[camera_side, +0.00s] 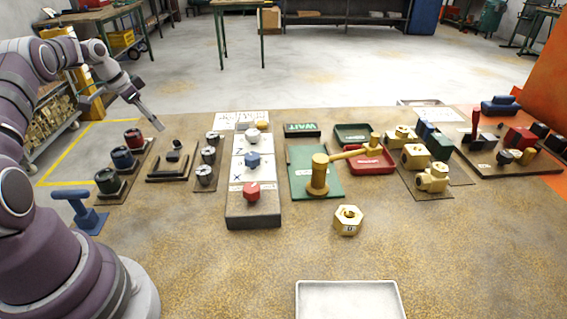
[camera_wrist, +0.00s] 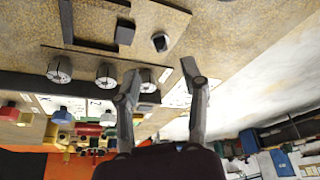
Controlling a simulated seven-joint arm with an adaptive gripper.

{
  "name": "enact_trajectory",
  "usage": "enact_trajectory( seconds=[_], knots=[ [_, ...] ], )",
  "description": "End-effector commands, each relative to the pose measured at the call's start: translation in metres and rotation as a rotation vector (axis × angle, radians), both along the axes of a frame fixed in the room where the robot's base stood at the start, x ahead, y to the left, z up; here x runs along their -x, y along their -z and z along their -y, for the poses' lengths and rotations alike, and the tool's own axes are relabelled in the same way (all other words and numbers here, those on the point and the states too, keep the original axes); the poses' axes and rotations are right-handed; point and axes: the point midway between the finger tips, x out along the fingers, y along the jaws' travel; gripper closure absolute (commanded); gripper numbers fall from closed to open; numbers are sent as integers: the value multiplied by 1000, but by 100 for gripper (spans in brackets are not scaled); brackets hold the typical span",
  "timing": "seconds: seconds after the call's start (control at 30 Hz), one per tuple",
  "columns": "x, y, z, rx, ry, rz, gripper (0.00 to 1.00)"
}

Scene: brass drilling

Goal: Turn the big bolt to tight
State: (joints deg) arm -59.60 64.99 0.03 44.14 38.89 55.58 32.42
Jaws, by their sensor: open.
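A brass upright post with a wide head (camera_side: 319,175), which may be the big bolt, stands on a green plate (camera_side: 301,188) at mid-table. A brass bar with a knobbed end (camera_side: 357,152) reaches right from near its head; I cannot tell whether they join. A large brass hex piece with a hole and a dark mark (camera_side: 348,220) sits in front of the plate. My gripper (camera_side: 158,125) is at the left, above the far left of the table, well away from both. In the wrist view its two fingers (camera_wrist: 160,72) are apart with nothing between them.
Silver-topped dials (camera_side: 208,155) and a box with red, blue and white knobs (camera_side: 252,213) lie between my gripper and the post. A red tray (camera_side: 371,166) and brass blocks (camera_side: 414,157) stand to the right. A white tray (camera_side: 349,284) is in front. The right foreground is clear.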

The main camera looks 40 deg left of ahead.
Motion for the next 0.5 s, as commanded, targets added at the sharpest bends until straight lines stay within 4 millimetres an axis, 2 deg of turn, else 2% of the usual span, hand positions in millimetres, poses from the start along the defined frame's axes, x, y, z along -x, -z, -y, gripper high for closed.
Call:
enact_trajectory(
  seconds=[0.03,0.1,0.2,0.5],
  knots=[
    [5,-13,-2,-4,-4,3,56],
    [10,-26,-2,-2,-3,2,56],
    [16,-38,-3,-1,-2,2,56],
    [18,-44,-2,1,0,-1,56]
  ],
)
